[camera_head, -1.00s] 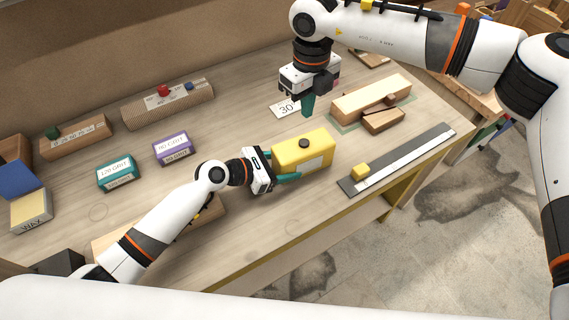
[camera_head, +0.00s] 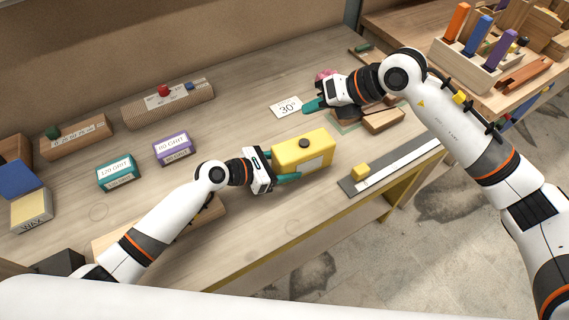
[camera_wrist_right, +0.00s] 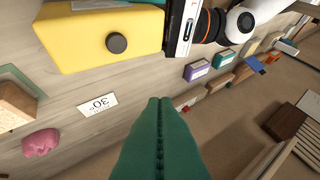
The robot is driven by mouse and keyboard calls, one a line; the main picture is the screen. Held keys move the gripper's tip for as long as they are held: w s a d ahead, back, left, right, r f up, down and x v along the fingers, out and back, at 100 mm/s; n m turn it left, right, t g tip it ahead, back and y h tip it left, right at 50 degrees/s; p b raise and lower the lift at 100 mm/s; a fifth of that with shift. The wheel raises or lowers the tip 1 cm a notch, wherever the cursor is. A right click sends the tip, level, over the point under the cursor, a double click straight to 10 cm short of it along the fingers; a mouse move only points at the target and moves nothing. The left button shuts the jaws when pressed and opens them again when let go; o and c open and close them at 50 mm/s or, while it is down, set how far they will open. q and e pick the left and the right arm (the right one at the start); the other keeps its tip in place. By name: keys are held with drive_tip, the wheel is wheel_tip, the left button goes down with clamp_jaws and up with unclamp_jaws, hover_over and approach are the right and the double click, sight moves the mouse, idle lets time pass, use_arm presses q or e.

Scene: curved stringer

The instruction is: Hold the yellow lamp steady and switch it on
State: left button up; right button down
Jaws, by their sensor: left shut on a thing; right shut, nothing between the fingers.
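The yellow lamp (camera_head: 303,152) is a yellow box on the bench with a dark round button (camera_head: 304,143) on top. My left gripper (camera_head: 284,166) is shut on it from the left, a teal finger showing along its near side. The lamp also shows at the top left of the right wrist view (camera_wrist_right: 85,42), with its button (camera_wrist_right: 116,43). My right gripper (camera_head: 308,106) is shut and empty, above the bench beyond the lamp, apart from it. Its teal fingers (camera_wrist_right: 160,105) lie together in the right wrist view. I cannot tell whether the lamp is lit.
A card marked 30° (camera_head: 286,107) lies behind the lamp. Wooden blocks (camera_head: 384,121) sit under my right arm. Teal (camera_head: 118,172) and purple (camera_head: 174,148) grit boxes stand left.

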sight(310, 146)
wheel_tip(310, 146, down, 8)
drive_tip(key=shift+f, duration=0.1)
idle(0.4)
drive_tip(key=shift+f, duration=0.1)
idle(1.9)
drive_tip(key=shift+f, duration=0.3)
drive_tip(key=shift+f, duration=0.2)
idle(0.4)
drive_tip(key=shift+r, duration=0.65)
wheel_tip(310, 146, up, 6)
idle(0.7)
